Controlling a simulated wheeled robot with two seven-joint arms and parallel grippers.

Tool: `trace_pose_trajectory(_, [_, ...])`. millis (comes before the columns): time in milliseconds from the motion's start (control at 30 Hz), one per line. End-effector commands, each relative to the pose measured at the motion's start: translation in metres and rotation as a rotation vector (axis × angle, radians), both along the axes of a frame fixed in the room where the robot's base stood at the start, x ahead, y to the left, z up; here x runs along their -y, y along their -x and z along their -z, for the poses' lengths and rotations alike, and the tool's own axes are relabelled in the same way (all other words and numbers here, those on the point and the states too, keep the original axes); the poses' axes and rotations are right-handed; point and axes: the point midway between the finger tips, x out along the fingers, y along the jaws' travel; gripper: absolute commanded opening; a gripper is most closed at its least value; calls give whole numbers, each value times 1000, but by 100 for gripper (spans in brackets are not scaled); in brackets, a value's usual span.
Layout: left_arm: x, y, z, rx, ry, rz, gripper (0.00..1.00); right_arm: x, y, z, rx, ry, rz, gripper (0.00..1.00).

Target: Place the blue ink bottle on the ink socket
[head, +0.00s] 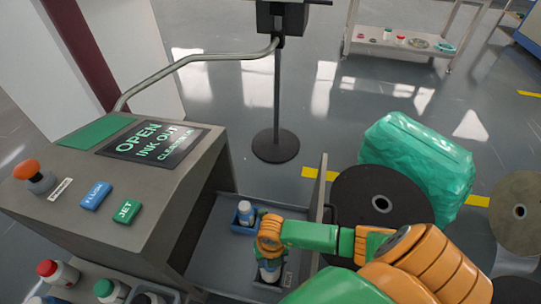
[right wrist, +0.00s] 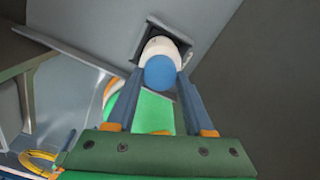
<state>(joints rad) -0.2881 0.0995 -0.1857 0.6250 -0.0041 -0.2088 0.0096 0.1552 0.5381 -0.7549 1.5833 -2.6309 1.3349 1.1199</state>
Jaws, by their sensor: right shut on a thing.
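My right gripper (head: 267,262) points down over the grey tray floor of the machine. It is shut on a white bottle with a blue cap (right wrist: 160,72), the blue ink bottle. In the head view the bottle's white body (head: 269,272) shows below the fingers. In the right wrist view the bottle stands at a dark square socket (right wrist: 150,38), with its lower end at or inside the opening; how deep it sits is hidden. My left gripper is not in view.
The grey machine (head: 165,180) with buttons stands to the left. An upright grey panel (head: 319,195) is close to the right of the tray. Red-capped (head: 58,271) and green-capped (head: 109,290) bottles stand at lower left. A black reel (head: 355,195) and a green bundle (head: 420,160) are on the right.

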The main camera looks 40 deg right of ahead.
Motion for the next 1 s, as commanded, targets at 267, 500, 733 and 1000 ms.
trace_pose_trajectory(267, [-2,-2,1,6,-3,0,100,0,0,4,1,0,0,0])
trace_pose_trajectory(500, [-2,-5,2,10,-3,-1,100,0,0,5,0,0,0,82])
trace_pose_trajectory(733, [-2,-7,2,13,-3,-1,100,-1,0,5,0,0,0,82])
trace_pose_trajectory(1000, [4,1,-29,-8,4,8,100,0,0,-56,4,0,-3,82])
